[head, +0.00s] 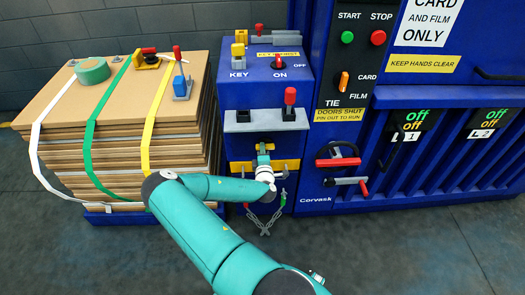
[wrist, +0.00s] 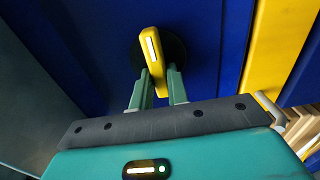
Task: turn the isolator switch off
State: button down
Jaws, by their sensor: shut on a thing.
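A yellow rotary handle (wrist: 153,55) with a white line stands on a round black base (wrist: 174,50) on a blue panel. I take it for the isolator switch; no on or off marks show beside it. The handle leans slightly, its top tipped left in the wrist view. My gripper (wrist: 158,76) has its two green fingers on either side of the lower handle and is shut on it. In the head view my gripper (head: 264,157) is at the front of the blue cabinet (head: 233,142), below the grey shelf, and the handle is hidden there.
A grey shelf (head: 243,127) with a red-topped lever (head: 290,97) juts out above my gripper. A red knob (head: 278,62) marked ON and OFF sits on top. A cardboard stack (head: 120,150) stands left. Red-handled levers (head: 338,162) are on the right. A chain hangs below.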

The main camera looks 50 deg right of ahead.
dwell(0.3)
jog(key=c, duration=1.4)
grip_release()
jog(key=shift+o, duration=0.2)
jog(key=shift+s, duration=0.1)
jog(key=v, duration=1.3)
jog(key=shift+s+a, duration=0.25)
jog(key=shift+a, duration=0.05)
